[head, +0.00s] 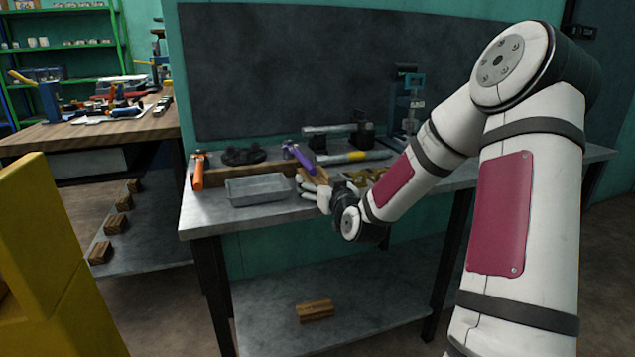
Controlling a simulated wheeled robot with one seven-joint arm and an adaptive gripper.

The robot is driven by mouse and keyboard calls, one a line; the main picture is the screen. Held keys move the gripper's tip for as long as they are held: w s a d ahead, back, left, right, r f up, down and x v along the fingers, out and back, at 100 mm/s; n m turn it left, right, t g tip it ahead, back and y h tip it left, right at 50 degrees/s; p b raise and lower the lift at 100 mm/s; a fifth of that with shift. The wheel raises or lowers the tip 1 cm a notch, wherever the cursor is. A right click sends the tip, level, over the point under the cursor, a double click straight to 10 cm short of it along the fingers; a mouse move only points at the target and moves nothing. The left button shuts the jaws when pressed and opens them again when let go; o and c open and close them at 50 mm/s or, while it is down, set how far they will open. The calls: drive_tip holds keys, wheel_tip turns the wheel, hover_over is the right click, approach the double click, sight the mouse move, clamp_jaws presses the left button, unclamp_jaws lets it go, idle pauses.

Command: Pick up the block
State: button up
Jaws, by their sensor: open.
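My gripper (312,190) is at the end of my white arm, above the front part of the grey workbench, just right of a grey metal tray. Its fingers are open. A brown, wood-coloured piece (319,176) shows right at the fingers, partly hidden by them; I cannot tell whether they touch it. A wooden block (316,310) lies on the workbench's lower shelf, well below my gripper. Several similar blocks (117,224) lie in a row on the lower shelf at the left. The frame does not show which block the task names.
The grey tray (258,198) sits on the workbench (205,217). An orange-handled tool (197,172), a purple-handled tool (300,158) and a yellow-banded bar (357,156) lie around it. A yellow structure (58,260) stands at front left. The lower shelf is mostly bare.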

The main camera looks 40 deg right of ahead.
drive_tip(key=shift+x, duration=1.45)
drive_tip(key=c, duration=1.2)
